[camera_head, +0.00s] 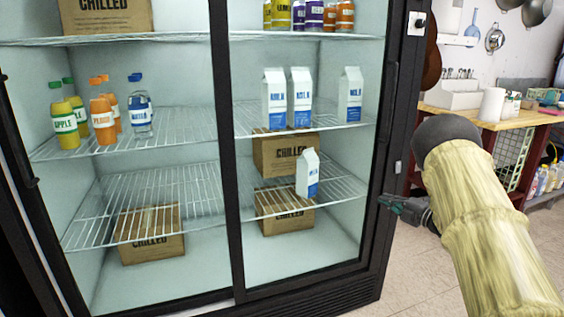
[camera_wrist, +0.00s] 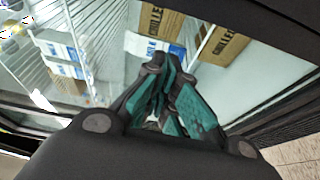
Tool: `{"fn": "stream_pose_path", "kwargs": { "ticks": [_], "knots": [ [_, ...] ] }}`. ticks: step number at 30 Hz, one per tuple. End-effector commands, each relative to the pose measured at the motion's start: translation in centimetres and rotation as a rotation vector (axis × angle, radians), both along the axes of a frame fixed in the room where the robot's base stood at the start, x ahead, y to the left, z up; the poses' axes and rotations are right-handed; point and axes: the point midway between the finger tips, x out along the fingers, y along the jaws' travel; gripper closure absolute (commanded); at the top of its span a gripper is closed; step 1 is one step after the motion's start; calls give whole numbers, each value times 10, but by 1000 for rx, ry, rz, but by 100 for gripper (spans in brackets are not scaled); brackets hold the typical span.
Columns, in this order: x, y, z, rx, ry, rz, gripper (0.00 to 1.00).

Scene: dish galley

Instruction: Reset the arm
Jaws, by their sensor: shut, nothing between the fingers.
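My arm reaches in from the lower right of the head view. My gripper (camera_head: 385,201) is at the right edge of the fridge, by the dark door frame. In the wrist view my gripper (camera_wrist: 172,92) has its teal fingers together and holds nothing. The tall fridge (camera_head: 228,160) has a dark frame and wire shelves. A milk carton (camera_head: 307,175) stands on the lower right shelf, a little left of my gripper. More milk cartons (camera_head: 300,98) stand on the shelf above. Cartons also show beyond the fingers in the wrist view (camera_wrist: 150,46).
Cardboard boxes (camera_head: 150,235) marked "CHILLED" sit in the fridge. Juice and water bottles (camera_head: 103,112) stand on the left shelf. A wooden-topped counter (camera_head: 500,115) with a paper roll (camera_head: 491,104) is at the right. Tiled floor (camera_head: 405,268) lies open between the fridge and my arm.

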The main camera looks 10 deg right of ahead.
Motion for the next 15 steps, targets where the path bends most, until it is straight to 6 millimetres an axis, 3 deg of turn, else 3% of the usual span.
{"fn": "stream_pose_path", "kwargs": {
  "ticks": [5,8,15],
  "knots": [
    [-18,20,-66,143,149,-113,100],
    [-40,35,-117,256,275,-210,100],
    [-112,77,-228,493,567,-442,100]
  ]
}}
